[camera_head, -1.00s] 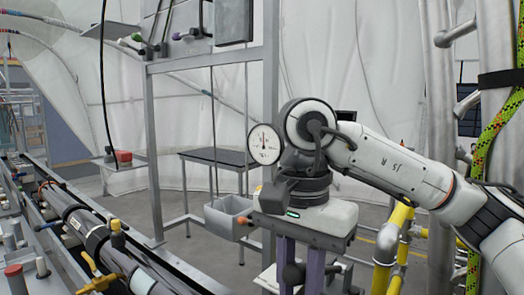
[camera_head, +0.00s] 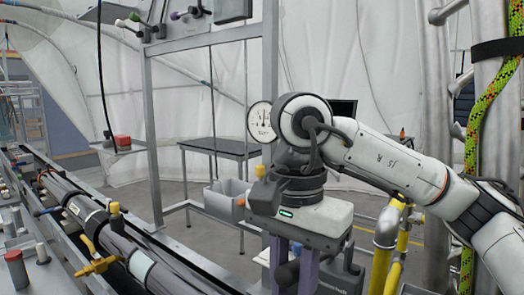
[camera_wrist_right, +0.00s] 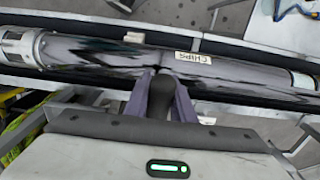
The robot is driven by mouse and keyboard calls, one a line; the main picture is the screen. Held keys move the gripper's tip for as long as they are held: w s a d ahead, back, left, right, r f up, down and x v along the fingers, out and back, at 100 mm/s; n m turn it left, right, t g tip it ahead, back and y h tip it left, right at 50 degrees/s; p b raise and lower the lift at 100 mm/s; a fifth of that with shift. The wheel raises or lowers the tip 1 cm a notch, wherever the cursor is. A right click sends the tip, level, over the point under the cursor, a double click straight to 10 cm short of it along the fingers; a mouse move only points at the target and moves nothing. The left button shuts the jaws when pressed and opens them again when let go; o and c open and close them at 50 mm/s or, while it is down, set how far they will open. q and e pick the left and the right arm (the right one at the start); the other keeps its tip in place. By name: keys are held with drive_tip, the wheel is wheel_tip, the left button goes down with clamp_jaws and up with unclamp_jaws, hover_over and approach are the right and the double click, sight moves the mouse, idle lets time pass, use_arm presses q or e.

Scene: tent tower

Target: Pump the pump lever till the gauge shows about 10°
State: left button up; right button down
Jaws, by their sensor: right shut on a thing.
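The round white gauge (camera_head: 261,121) shows left of my right wrist in the head view, its right edge partly behind my arm. Its thin dark needle points roughly straight up; the scale figures are too small to read. My right gripper (camera_head: 294,272) points down with its purple fingers shut on a dark grey handle, which I take as the pump lever. In the right wrist view, the rounded dark end of the pump lever (camera_wrist_right: 161,97) sits between the fingers of my right gripper (camera_wrist_right: 162,93). The rest of the lever is hidden. My left gripper is out of view.
A long dark pipe labelled "CHIPS" (camera_wrist_right: 240,65) runs beyond the fingers. A grey bin (camera_head: 224,198) and dark-topped table (camera_head: 222,147) stand behind the metal frame (camera_head: 152,130). Yellow pipes (camera_head: 395,262) stand close to the right of my gripper.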

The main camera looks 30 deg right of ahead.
drive_tip(key=shift+s+a+f+b, duration=0.1)
drive_tip(key=shift+a+f+b, duration=0.1)
drive_tip(key=shift+f+b, duration=0.9)
drive_tip(key=shift+s+a+f+b, duration=0.15)
drive_tip(key=shift+f+b, duration=0.55)
drive_tip(key=shift+f, duration=0.75)
drive_tip(key=shift+w+f, duration=0.1)
drive_tip(key=shift+f+b, duration=1.7)
drive_tip(key=shift+f, duration=0.3)
wheel_tip(320, 180, up, 7)
drive_tip(key=p, duration=0.6)
drive_tip(key=shift+d+f, duration=0.2)
drive_tip(key=shift+d, duration=0.05)
drive_tip(key=shift+r, duration=0.1)
drive_tip(key=r+p, duration=0.1)
drive_tip(key=d+r+p, duration=0.1)
drive_tip(key=r+p, duration=0.2)
drive_tip(key=p, duration=0.1)
drive_tip(key=shift+w+d+r, duration=0.25)
drive_tip(key=shift+w+r, duration=0.1)
drive_tip(key=shift+w, duration=0.05)
drive_tip(key=shift+f, duration=0.1)
